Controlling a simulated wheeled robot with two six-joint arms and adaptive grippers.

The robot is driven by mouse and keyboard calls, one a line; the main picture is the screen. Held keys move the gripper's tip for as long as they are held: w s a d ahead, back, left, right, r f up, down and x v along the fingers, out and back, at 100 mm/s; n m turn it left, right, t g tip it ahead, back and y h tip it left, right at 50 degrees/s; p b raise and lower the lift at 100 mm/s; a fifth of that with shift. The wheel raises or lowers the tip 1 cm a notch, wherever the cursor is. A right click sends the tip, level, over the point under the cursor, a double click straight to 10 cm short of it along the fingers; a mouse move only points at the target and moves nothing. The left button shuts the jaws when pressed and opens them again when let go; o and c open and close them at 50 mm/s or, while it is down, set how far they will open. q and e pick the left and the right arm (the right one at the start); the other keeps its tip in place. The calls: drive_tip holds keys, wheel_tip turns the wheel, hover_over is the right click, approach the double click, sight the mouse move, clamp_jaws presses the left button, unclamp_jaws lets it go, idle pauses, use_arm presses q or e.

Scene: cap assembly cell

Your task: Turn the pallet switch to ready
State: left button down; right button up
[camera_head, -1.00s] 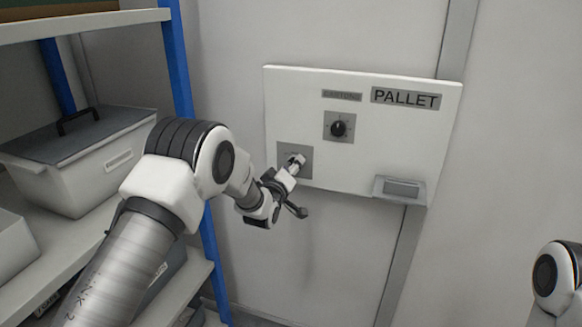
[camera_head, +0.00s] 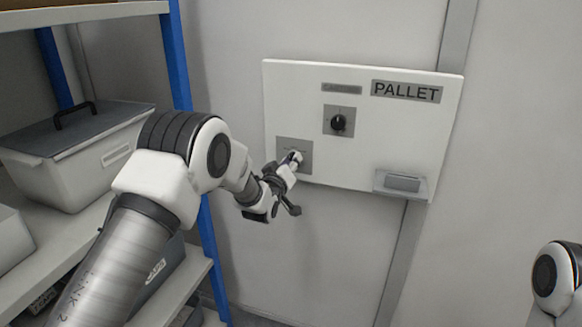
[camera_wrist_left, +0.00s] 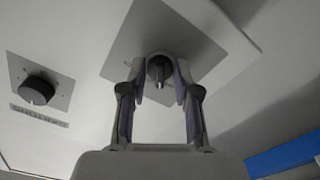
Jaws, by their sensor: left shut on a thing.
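A white panel marked PALLET (camera_head: 370,150) is on the wall. It carries a black upper knob (camera_head: 339,122) on a grey plate and, lower left, a second grey plate (camera_head: 306,147). My left gripper (camera_head: 291,163) is at this lower plate and largely hides its knob in the head view. The left wrist view shows the lower knob (camera_wrist_left: 159,68) between the two fingertips, with the gripper shut on it. The upper knob also shows there (camera_wrist_left: 37,90), apart from the fingers. My right gripper is not in view.
A grey ledge (camera_head: 402,184) sticks out at the panel's lower right. A shelf with blue posts (camera_head: 180,75) stands at the left, holding a lidded white bin (camera_head: 85,165). The wall right of the panel is clear.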

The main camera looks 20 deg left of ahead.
use_arm(q)
drive_tip(key=shift+a+m+b, duration=0.15)
drive_tip(key=shift+m+b, duration=3.55)
drive_tip(key=shift+m, duration=4)
drive_tip(key=c, duration=0.8)
unclamp_jaws()
drive_tip(key=shift+c, duration=0.2)
drive_tip(key=shift+r, duration=0.1)
